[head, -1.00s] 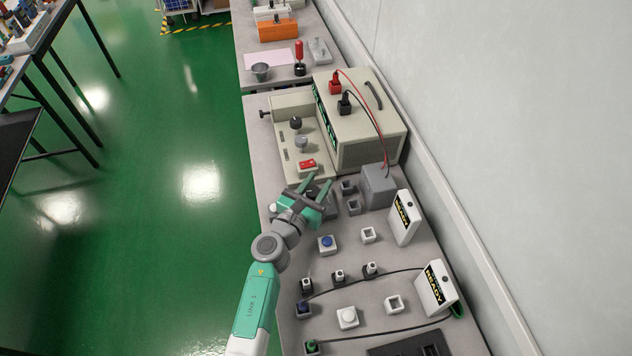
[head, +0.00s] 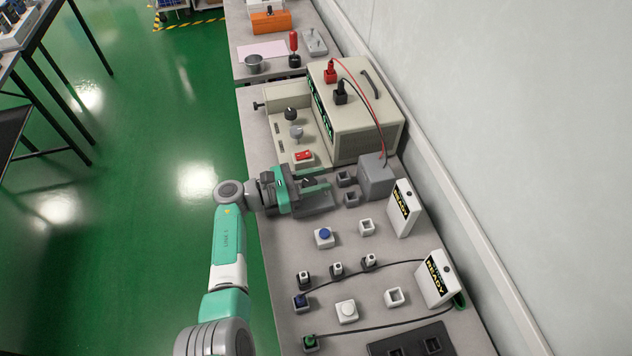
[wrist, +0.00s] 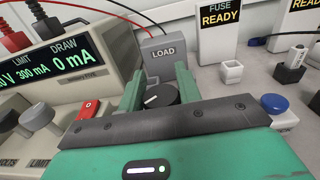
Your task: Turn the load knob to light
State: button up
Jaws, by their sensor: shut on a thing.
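The load knob (wrist: 160,95) is black with a white pointer line on its top, seen between my fingers in the wrist view. The pointer lies slanted, on the knob's left half. My gripper (head: 318,182) is low over the bench, shut on the knob, with one green finger on each side; it also shows in the wrist view (wrist: 159,88). The grey box marked LOAD (wrist: 163,52) stands just beyond the fingertips and also shows in the head view (head: 376,180). Any position marks around the knob are hidden by my gripper.
The beige power supply (head: 355,115) stands close by, its display reading 0 mA draw. A red rocker switch (head: 304,155) is beside my gripper. Small grey sockets (head: 345,179), a blue button (head: 325,235) and a FUSE READY panel (wrist: 216,28) are nearby.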

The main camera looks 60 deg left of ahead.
aim_at(316, 183)
jog(key=shift+m+h+b, duration=0.35)
jog(key=shift+m+h, duration=0.15)
jog(key=shift+h, duration=0.2)
jog(key=o, duration=1)
jog(key=shift+d, duration=0.1)
jog(key=shift+r, duration=0.1)
jog(key=r+p, duration=0.2)
jog(key=r, duration=0.1)
jog(key=r+p, duration=0.1)
jog(key=p, duration=0.1)
jog(key=shift+s+d+r, duration=0.25)
jog(key=shift+d, duration=0.05)
jog(key=s+d+p, duration=0.6)
jog(key=s+d, duration=0.4)
jog(key=d, duration=0.1)
jog(key=shift+s+r, duration=0.2)
jog(key=shift+s, duration=0.05)
